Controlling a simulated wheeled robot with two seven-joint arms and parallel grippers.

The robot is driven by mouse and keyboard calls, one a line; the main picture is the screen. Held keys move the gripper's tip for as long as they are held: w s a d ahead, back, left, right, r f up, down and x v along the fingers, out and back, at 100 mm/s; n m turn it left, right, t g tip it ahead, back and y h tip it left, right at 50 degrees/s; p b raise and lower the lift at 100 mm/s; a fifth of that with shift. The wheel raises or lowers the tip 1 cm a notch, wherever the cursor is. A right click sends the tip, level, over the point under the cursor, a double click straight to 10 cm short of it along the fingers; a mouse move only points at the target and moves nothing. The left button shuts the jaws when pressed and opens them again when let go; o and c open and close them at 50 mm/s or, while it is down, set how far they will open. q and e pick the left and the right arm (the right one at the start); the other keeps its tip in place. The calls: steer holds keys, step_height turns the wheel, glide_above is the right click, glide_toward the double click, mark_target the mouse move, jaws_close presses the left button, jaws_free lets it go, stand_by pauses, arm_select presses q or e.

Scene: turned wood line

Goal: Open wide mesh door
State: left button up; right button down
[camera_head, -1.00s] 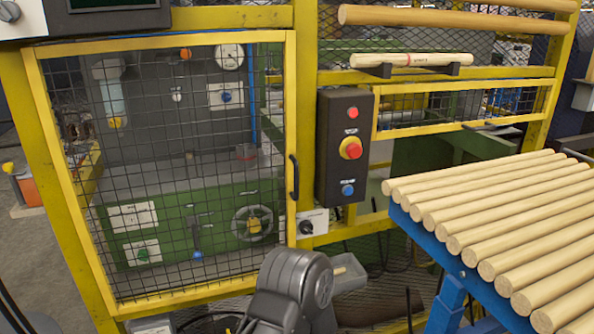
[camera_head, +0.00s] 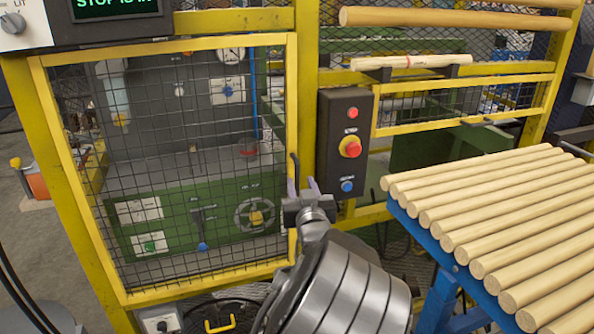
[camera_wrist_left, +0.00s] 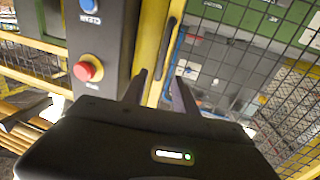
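The wide mesh door (camera_head: 165,44) has a yellow frame and black wire mesh, and looks shut in its yellow surround. Its black upright handle (camera_head: 295,170) is on the right frame bar, partly hidden by my gripper. My left gripper (camera_head: 303,186) is open at the handle's lower part, its two fingers pointing up. In the left wrist view the fingers (camera_wrist_left: 160,90) are apart, with the dark handle (camera_wrist_left: 168,45) beyond them, roughly in line with the gap. I see nothing held, and cannot tell whether a finger touches the handle. My right gripper is not in view.
A black control box (camera_head: 342,140) with red and blue buttons is close right of the handle. A blue rack of wooden rods (camera_head: 480,215) fills the right side. Machine controls (camera_head: 200,215) show behind the mesh. A display (camera_head: 110,8) is at upper left.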

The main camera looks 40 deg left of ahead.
mark_target(297, 172)
arm_select(q)
steer(key=x, duration=0.8)
steer(key=shift+d+f, duration=0.1)
steer(key=shift+c, duration=0.3)
jaws_close()
stand_by(1.1)
